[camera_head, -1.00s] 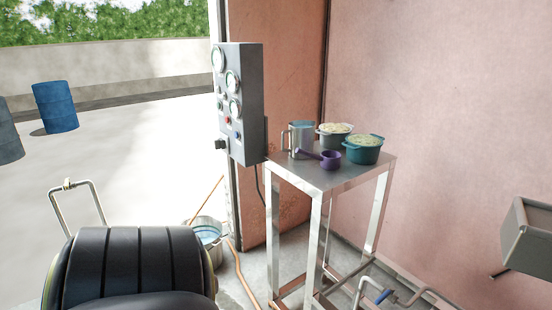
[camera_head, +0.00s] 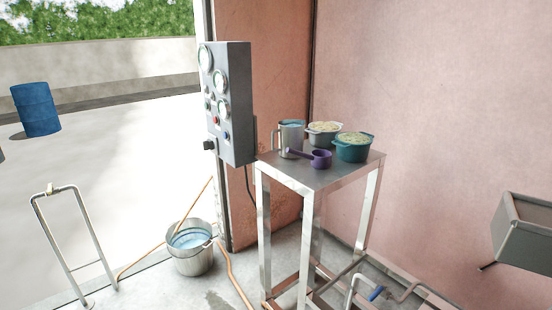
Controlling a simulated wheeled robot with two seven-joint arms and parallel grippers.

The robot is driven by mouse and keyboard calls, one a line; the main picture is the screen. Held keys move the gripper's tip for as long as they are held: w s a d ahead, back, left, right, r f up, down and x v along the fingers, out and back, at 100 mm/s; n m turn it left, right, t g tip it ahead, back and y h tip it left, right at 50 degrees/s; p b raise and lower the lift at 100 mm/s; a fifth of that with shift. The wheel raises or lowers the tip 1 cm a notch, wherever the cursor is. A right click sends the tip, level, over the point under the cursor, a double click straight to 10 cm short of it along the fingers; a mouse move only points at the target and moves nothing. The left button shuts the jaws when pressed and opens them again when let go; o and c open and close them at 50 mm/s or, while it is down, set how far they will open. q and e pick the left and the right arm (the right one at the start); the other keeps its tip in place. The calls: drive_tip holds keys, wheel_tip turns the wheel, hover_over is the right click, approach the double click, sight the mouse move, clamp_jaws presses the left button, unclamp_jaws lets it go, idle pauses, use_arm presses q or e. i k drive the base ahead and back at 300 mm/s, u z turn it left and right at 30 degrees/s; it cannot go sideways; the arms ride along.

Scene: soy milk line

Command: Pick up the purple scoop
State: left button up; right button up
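The purple scoop (camera_head: 320,159) sits on top of a tall metal table (camera_head: 318,180), near its front left part. Its handle points to the left. Behind it on the same table stand a metal jug (camera_head: 291,140), a grey pot (camera_head: 323,136) and a teal pot (camera_head: 353,150), both pots with pale contents. Neither of my grippers is in view.
A grey gauge panel (camera_head: 229,110) stands beside the table's left side. A metal bucket (camera_head: 192,254) of bluish liquid and an orange hose (camera_head: 234,279) are on the floor left of the table. Pipes (camera_head: 360,290) run low in front. A grey box (camera_head: 524,232) is at right.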

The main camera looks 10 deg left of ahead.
sight(321, 160)
drive_tip(key=z, duration=0.15)
drive_tip(key=k, duration=0.35)
drive_tip(key=u, duration=1.15)
drive_tip(key=i, duration=1.2)
drive_tip(key=z, duration=0.05)
